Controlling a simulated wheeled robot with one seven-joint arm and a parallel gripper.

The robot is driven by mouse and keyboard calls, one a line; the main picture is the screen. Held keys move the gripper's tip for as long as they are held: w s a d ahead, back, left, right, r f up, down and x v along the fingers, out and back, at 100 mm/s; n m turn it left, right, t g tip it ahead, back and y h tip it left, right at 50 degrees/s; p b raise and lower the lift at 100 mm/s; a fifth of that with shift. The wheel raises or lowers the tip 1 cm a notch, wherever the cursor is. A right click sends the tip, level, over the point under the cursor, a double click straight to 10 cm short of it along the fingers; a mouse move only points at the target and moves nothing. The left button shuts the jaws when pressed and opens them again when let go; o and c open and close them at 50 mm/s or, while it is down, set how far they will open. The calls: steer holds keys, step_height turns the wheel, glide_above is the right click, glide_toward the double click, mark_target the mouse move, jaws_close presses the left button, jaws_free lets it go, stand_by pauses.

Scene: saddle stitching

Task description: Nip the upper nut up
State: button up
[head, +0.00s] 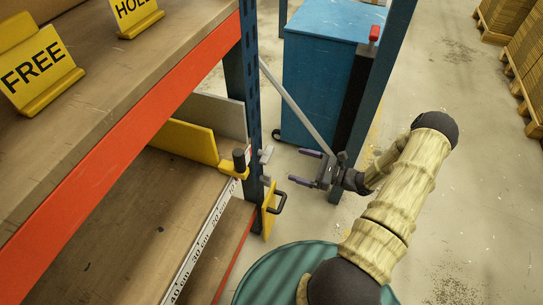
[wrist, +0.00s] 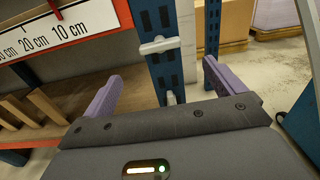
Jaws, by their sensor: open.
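The upper nut (head: 266,154) is a pale grey, wing-like piece on the blue rack post (head: 249,80). In the wrist view the upper nut (wrist: 160,45) lies nearly level across the post, ahead of and above my fingers. A second, lower nut (head: 265,180) sits beneath it; in the wrist view this lower nut (wrist: 171,97) shows partly, just above the gripper body. My gripper (head: 305,167) is open and empty, its purple fingers pointing at the post from the right with a gap between. In the wrist view my gripper (wrist: 160,75) has one finger either side of the post.
A white ruler strip (head: 208,230) runs along the shelf edge beside the post. A yellow plate with a dark handle (head: 272,209) hangs below the nuts. A blue cabinet (head: 322,70) stands behind. Another blue post (head: 378,90) rises close behind my gripper.

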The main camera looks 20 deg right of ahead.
mark_target(267, 155)
steer(key=x, duration=1)
steer(key=shift+w+a, duration=0.2)
steer(key=shift+a, duration=0.15)
steer(key=shift+c, duration=0.4)
steer(key=c, duration=0.9)
